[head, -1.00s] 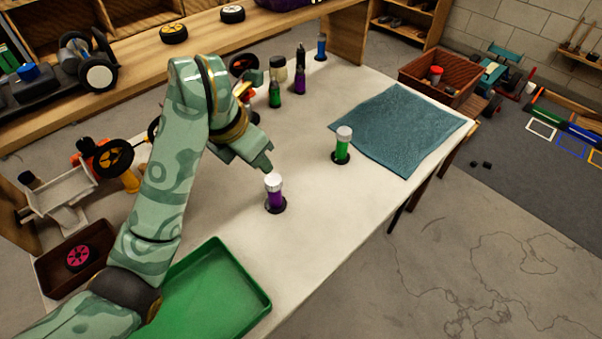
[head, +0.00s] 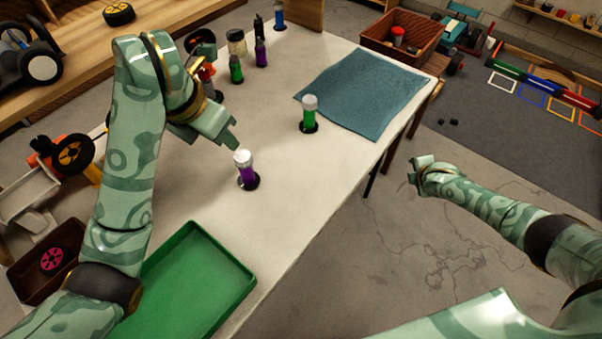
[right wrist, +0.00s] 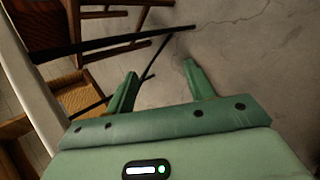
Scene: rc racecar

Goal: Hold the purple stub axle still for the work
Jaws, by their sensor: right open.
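The purple stub axle (head: 247,174) stands upright in a round black base on the pale table, with a silvery-white cap on top. My left gripper (head: 233,142) is just behind and to the left of the cap, fingers pointing down towards it. I cannot tell whether the fingers touch the cap, and their gap is hidden by the viewing angle. My right gripper (head: 415,172) is off the table's right side, over the floor, far from the axle. The right wrist view shows its two fingers (right wrist: 161,85) apart with nothing between them.
A green stub axle (head: 309,118) stands to the right, near a blue cloth (head: 365,90). A green tray (head: 195,285) lies at the near edge. Several small bottles (head: 237,68) stand at the back. A brown crate (head: 385,42) stands at the far end.

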